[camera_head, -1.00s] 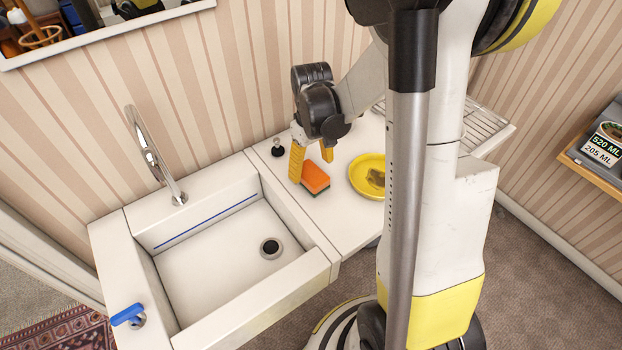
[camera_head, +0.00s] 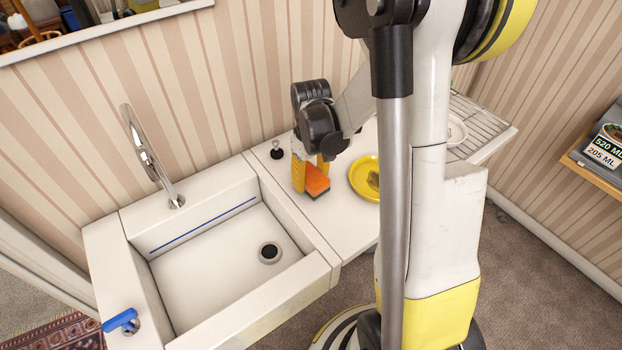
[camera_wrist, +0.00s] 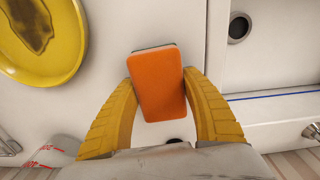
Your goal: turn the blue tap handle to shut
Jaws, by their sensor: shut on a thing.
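The blue tap handle (camera_head: 120,320) sits on the front left corner of the sink's rim, at the lower left of the head view. The curved metal tap (camera_head: 150,160) stands at the back of the white sink (camera_head: 285,309). My gripper (camera_head: 310,180) is over the counter right of the sink, well away from the handle. Its yellow fingers are shut on an orange sponge (camera_head: 317,180) with a dark underside. In the wrist view the sponge (camera_wrist: 157,82) is between both fingers, at or close above the counter. The handle does not show in the wrist view.
A yellow plate (camera_head: 362,180) with a brown stain lies right of the sponge. A small black-topped knob (camera_head: 276,150) stands on the counter behind it. The sink basin is empty, with an open drain (camera_head: 270,253). A wire rack (camera_head: 475,125) is at the far right.

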